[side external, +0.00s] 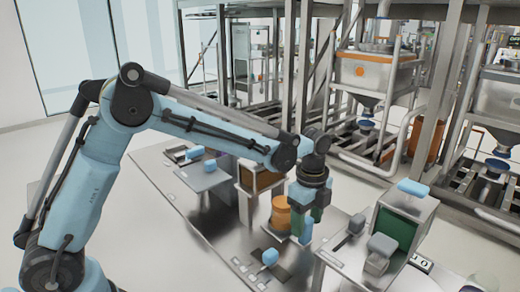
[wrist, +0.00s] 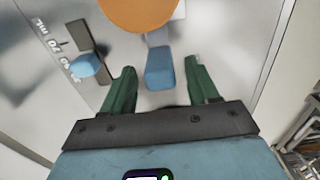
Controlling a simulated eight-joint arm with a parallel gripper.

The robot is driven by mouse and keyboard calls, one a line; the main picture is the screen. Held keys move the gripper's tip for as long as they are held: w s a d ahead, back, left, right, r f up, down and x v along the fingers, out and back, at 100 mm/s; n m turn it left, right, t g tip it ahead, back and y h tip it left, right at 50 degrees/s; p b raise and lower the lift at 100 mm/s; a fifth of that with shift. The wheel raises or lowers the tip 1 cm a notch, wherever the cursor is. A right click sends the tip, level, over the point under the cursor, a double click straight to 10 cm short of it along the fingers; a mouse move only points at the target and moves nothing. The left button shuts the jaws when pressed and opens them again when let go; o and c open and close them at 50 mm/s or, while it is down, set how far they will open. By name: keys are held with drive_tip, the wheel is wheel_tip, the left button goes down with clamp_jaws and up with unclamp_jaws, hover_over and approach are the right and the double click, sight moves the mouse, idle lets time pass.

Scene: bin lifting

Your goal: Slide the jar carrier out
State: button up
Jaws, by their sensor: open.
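The jar carrier shows as an orange round jar (side external: 281,215) with a blue block-shaped handle (side external: 306,231) beside it, low over the steel bench. In the wrist view the orange jar (wrist: 140,12) is cut by the top edge, and the blue handle (wrist: 159,70) lies just below it. My gripper (side external: 305,208) points down at the handle. Its green fingers (wrist: 160,80) are open, one on each side of the handle, with a visible gap on both sides. Whether the fingertips are level with the handle is hard to tell.
A blue-knobbed lever (side external: 270,257) on a dark plate stands nearby; its knob (wrist: 87,65) is left of my fingers in the wrist view. A steel box with a green opening (side external: 398,228) stands to the right. A brown-fronted box (side external: 260,178) is behind. Bare bench lies front left.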

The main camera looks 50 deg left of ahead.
drive_tip(key=shift+f, duration=1)
clamp_jaws()
